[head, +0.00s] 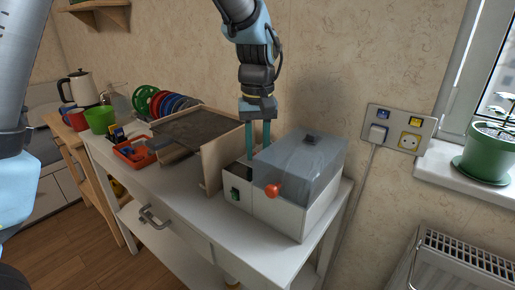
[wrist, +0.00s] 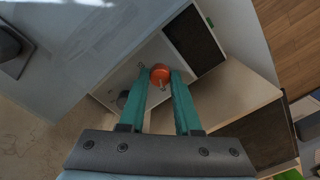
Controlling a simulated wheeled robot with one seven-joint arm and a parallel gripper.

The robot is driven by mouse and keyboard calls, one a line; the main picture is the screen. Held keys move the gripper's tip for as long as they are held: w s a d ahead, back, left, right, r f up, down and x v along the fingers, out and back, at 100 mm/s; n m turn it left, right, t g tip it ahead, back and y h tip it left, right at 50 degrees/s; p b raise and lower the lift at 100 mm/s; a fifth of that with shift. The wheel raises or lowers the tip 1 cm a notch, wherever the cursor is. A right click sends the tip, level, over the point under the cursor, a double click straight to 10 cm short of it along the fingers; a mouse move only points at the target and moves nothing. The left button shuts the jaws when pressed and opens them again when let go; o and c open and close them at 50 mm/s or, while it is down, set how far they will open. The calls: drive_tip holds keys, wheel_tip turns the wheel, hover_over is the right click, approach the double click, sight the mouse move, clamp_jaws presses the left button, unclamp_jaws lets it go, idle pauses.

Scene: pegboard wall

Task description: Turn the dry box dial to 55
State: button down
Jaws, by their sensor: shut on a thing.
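The dry box (head: 318,208) is a pale box with a clear, bluish lid (head: 305,160), on the white cabinet's right end. My gripper (head: 259,153) points down at the narrow top strip left of the lid. In the wrist view my gripper (wrist: 160,72) has its two teal fingers on either side of the dial (wrist: 160,74), a round orange-red knob with a short stub, and is shut on it. In the head view the fingers and lid hide the dial. I cannot read any scale or number.
A red ball-shaped knob (head: 272,190) sticks out at the box's front, near a green switch (head: 235,194). A plywood panel (head: 222,160) stands close on the left. A socket plate (head: 397,130) is on the wall. The cabinet top's front strip is clear.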

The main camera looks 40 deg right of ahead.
drive_tip(key=shift+m, duration=0.3)
drive_tip(key=m+p, duration=0.2)
drive_tip(key=m, duration=0.3)
drive_tip(key=shift+r+p, duration=0.1)
drive_tip(key=shift+p, duration=0.25)
drive_tip(key=m+p, duration=0.2)
drive_tip(key=m, duration=0.4)
idle(0.3)
drive_tip(key=c, duration=0.6)
unclamp_jaws()
